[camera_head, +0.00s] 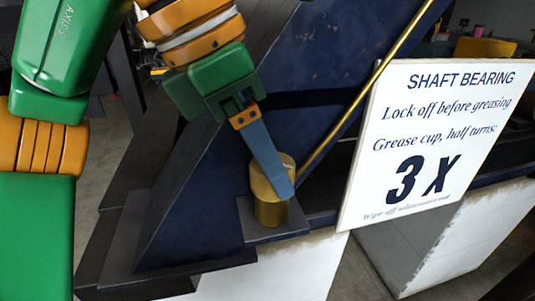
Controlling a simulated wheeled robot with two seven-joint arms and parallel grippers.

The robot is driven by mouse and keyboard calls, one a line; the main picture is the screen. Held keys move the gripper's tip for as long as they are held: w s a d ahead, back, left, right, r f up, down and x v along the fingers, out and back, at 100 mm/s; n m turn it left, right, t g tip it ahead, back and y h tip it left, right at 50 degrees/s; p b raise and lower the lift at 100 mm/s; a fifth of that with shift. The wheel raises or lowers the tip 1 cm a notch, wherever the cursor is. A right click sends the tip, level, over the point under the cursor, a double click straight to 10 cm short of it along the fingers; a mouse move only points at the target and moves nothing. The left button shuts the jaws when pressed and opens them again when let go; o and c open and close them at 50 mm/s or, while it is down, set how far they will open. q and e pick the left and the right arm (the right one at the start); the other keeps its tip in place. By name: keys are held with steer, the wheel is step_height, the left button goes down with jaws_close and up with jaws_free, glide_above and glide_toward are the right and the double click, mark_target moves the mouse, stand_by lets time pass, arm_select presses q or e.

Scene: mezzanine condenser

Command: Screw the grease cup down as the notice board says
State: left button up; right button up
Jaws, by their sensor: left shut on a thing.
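The brass grease cup (271,211) stands upright on a small dark plate at the foot of a dark blue housing. My left gripper (282,190) comes down from the upper left and is shut on the cup's top; its blue-grey finger covers part of the cup. The far finger is hidden. The white notice board (425,145) to the right reads "SHAFT BEARING", "Lock off before greasing", "Grease cup, half turns: 3 X", with a small blurred line beginning "Wipe off" below. My right gripper is not in view.
A thin brass pipe (365,90) runs from near the cup up to the right along the blue housing (215,190). Pale plinths (290,268) stand below. The board stands close on the cup's right.

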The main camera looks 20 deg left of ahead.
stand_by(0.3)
arm_select(q)
steer(key=o, duration=1.1)
steer(key=shift+d, duration=0.1)
